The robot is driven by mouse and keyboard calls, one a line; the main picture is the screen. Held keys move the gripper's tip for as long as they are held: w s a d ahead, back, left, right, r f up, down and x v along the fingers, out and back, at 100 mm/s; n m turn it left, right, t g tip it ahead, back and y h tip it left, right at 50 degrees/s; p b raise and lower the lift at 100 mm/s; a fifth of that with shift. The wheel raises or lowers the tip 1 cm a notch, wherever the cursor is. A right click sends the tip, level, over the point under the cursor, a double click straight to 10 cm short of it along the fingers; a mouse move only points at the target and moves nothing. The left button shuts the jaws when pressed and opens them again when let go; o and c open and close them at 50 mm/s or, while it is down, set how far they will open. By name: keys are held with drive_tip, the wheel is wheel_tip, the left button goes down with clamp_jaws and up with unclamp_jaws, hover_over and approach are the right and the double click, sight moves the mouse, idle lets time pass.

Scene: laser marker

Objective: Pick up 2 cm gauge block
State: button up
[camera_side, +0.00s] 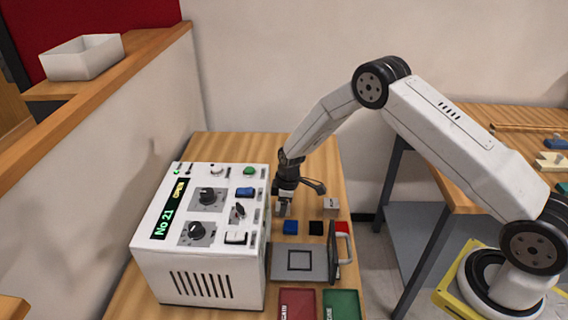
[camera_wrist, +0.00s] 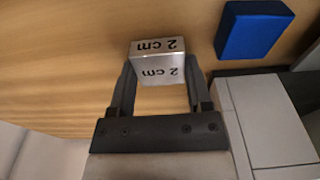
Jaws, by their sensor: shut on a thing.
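The 2 cm gauge block (camera_wrist: 158,72) is a shiny metal cube with "2 cm" printed on two of its faces. In the wrist view it sits between the two dark fingers of my gripper (camera_wrist: 157,66), which is shut on it. In the side view my gripper (camera_side: 283,211) points down over the wooden table (camera_side: 228,145), right beside the marking machine. The block is mostly hidden by the fingers there, and I cannot tell whether it touches the table.
The white laser marker (camera_side: 205,255) shows "No 21" and "OPEN". A blue block (camera_side: 291,227), a black block (camera_side: 316,228) and another metal block (camera_side: 331,204) stand close by. A grey plate with a square outline (camera_side: 285,262) lies in front, with red and green trays (camera_side: 341,304) nearer.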

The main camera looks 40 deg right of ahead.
drive_tip(key=shift+r, duration=0.4)
wheel_tip(320, 180, up, 2)
drive_tip(key=shift+s+r, duration=0.1)
drive_tip(key=shift+r, duration=0.15)
drive_tip(key=s+r, duration=0.9)
drive_tip(key=s, duration=0.4)
drive_tip(key=shift+s+r, duration=0.3)
drive_tip(key=shift+s, duration=0.1)
